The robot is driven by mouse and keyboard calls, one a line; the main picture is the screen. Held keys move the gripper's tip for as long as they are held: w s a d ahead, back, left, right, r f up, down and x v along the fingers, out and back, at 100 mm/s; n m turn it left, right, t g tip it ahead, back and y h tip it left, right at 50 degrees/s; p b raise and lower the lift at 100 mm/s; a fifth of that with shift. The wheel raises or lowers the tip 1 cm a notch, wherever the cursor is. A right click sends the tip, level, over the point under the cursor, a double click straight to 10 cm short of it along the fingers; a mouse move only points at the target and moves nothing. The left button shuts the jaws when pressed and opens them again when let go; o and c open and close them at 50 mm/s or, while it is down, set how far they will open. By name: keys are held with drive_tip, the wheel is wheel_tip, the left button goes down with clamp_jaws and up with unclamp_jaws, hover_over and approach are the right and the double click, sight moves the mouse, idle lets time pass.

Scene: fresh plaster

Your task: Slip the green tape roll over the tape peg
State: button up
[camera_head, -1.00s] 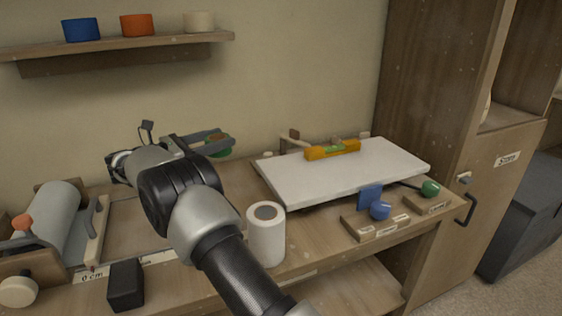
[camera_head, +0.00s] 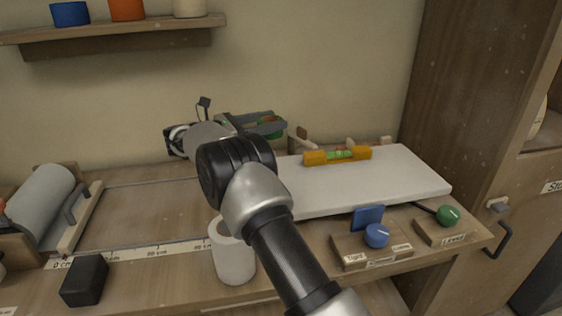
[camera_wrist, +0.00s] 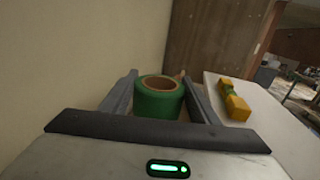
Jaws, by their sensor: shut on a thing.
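My gripper (camera_head: 272,122) is shut on the green tape roll (camera_wrist: 157,100), with one finger on each side of it. The roll is upright in the wrist view, its brown core opening facing up. In the head view the roll (camera_head: 269,129) is mostly hidden by the fingers, held near the back wall, left of the white board. A short wooden post (camera_head: 302,132) stands just right of the gripper behind the board. I cannot tell for sure whether it is the tape peg.
The white board (camera_head: 400,180) lies right of my arm with an orange level (camera_head: 316,158) on it. A white roll (camera_head: 233,258) stands in front. A black block (camera_head: 85,280) and a blue knob (camera_head: 376,235) are near the front.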

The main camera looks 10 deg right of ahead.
drive_tip(key=shift+f, duration=0.2)
wheel_tip(320, 180, down, 10)
drive_tip(key=shift+r+b, duration=0.2)
drive_tip(key=shift+b, duration=0.85)
drive_tip(key=o, duration=1.1)
drive_tip(key=shift+c, duration=0.2)
